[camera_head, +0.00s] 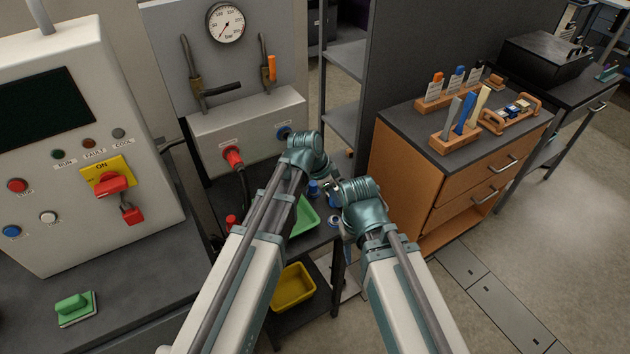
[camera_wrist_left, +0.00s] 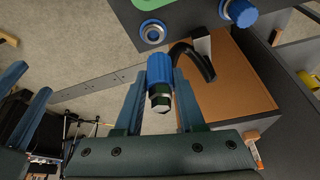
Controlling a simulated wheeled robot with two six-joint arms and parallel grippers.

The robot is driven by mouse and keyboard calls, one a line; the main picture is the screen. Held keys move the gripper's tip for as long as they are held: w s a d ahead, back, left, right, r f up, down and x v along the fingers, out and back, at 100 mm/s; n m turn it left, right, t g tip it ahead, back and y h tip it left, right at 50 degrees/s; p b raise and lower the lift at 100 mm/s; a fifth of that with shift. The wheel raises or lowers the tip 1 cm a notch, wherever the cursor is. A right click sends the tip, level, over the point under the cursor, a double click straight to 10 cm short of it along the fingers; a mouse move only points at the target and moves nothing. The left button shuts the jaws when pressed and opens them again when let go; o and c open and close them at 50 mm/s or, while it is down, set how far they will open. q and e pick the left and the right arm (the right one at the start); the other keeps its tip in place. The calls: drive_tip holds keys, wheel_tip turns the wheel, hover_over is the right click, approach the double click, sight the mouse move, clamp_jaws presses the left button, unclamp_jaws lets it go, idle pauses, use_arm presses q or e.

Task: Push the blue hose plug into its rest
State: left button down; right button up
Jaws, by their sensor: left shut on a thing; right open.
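The blue hose plug (camera_wrist_left: 160,68) is between the two fingers of my left gripper (camera_wrist_left: 158,82), which is shut on it. Its dark metal end points back toward the palm. Just beyond it, a round socket with a blue ring (camera_wrist_left: 152,32), likely the rest, is set in a dark shelf top. The plug looks apart from it. In the head view, my left gripper (camera_head: 327,174) is above the small cart, and a blue-ringed fitting (camera_head: 334,222) shows below it. My right gripper (camera_head: 338,194) is open close by. The held plug is mostly hidden there.
A green tray (camera_head: 304,215) lies on the cart, a yellow tray (camera_head: 293,287) below. A red plug (camera_head: 233,157) and blue port (camera_head: 283,132) are on the gauge panel. A wooden cabinet (camera_head: 405,165) stands right.

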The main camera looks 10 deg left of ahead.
use_arm(q)
drive_tip(key=shift+s+d+r, duration=0.15)
drive_tip(key=shift+s+d, duration=0.1)
drive_tip(key=shift+d, duration=0.1)
wheel_tip(320, 180, down, 5)
drive_tip(key=b, duration=0.5)
drive_tip(key=c, duration=1.1)
unclamp_jaws()
clamp_jaws()
